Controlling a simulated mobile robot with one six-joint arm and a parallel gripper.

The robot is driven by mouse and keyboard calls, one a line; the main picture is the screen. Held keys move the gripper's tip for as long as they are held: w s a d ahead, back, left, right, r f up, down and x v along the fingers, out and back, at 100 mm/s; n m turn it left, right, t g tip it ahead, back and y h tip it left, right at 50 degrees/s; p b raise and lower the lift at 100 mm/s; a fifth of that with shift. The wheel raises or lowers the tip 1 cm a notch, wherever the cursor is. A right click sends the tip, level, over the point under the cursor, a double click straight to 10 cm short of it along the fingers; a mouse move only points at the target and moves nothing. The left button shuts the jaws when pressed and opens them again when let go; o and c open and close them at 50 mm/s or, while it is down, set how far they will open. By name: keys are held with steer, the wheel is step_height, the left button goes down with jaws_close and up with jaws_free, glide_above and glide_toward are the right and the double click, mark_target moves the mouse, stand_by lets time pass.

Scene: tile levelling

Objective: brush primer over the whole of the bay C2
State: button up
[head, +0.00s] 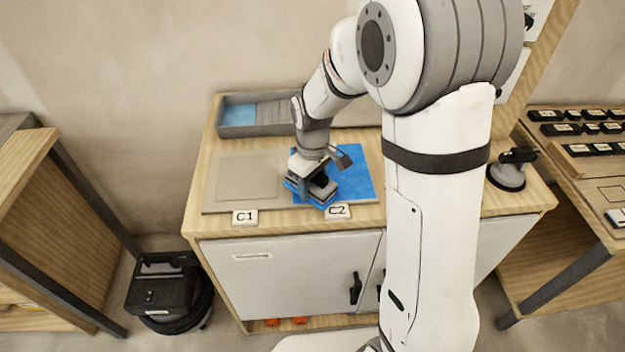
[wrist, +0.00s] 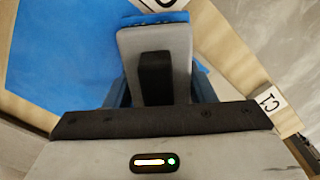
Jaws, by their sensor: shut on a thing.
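Bay C2 (head: 352,172) is the right half of the bench board and shows bright blue primer over the part I can see. The same blue fills the left of the wrist view (wrist: 60,60). My gripper (head: 316,178) is low over the left front part of this bay, shut on a grey block-like applicator (wrist: 152,55) with a black grip and a blue front edge. The applicator and gripper hide the surface under them, so I cannot tell its coverage there. The C2 label (head: 337,211) is at the front edge.
Bay C1 (head: 240,178) is bare grey-beige, with its label (head: 245,217) in front. A grey tray (head: 270,130) with blue liquid at its left end stands behind. A suction cup (head: 508,172) is on the bench's right. A black vacuum (head: 165,285) stands on the floor.

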steer(key=r, duration=0.2)
steer(key=r+p, duration=0.1)
steer(key=shift+w, duration=0.25)
steer(key=shift+s+r+p, duration=0.15)
steer(key=shift+r+p, duration=0.3)
steer(key=shift+r, duration=0.25)
steer(key=shift+r+p, duration=1.3)
steer(key=shift+r, duration=0.6)
